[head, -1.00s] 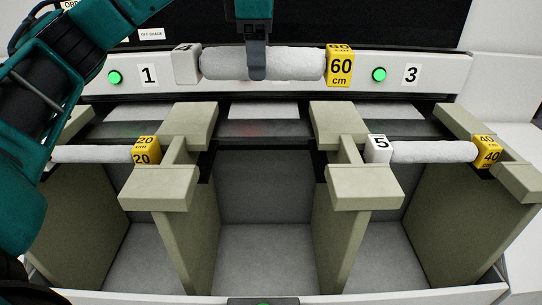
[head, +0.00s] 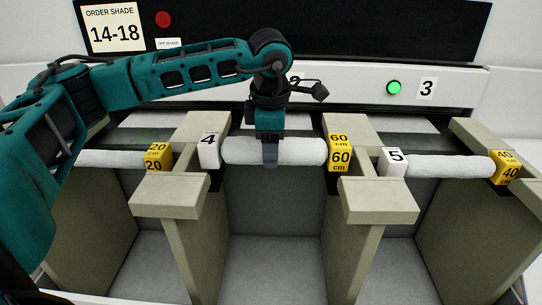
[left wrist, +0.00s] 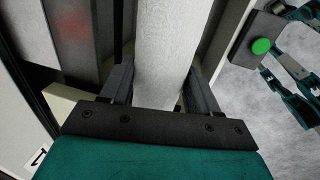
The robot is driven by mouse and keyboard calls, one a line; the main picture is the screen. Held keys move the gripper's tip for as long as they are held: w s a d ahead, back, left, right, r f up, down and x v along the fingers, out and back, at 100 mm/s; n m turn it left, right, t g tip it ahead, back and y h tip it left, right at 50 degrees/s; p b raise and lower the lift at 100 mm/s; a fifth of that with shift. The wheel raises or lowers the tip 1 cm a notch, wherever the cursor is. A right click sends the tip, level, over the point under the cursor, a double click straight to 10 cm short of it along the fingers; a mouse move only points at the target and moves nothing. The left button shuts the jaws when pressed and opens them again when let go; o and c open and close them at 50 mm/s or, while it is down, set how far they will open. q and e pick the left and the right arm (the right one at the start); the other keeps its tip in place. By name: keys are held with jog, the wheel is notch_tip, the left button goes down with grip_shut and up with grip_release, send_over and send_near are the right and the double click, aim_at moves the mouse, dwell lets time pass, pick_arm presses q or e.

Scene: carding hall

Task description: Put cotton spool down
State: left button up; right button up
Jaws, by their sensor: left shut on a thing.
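The cotton spool (head: 300,151) is a white fuzzy roll with a white end block marked 4 (head: 208,151) and a yellow end block marked 60 cm (head: 340,153). It lies level across the middle bay, its ends at the left divider (head: 168,197) and the right divider (head: 378,202). I cannot tell whether it bears on them. My left gripper (head: 270,158) comes down from above and is shut around the roll's middle. In the left wrist view the roll (left wrist: 165,50) runs between the two fingers. My right gripper is not in view.
A spool with a yellow 20 cm block (head: 158,157) lies at the left bay. Another, with a block marked 5 (head: 391,161) and a yellow 40 cm block (head: 505,167), spans the right bay. A white panel with a green light (head: 394,88) stands behind.

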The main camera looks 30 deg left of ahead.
pick_arm(q)
jog(key=shift+f, duration=1.4)
jog(key=o, duration=1.2)
jog(key=shift+f, duration=0.1)
jog(key=shift+c, duration=0.2)
notch_tip(320, 180, up, 12)
jog(key=s+d, duration=0.1)
jog(key=s, duration=0.1)
jog(key=shift+d, duration=0.1)
jog(key=shift+f, duration=0.1)
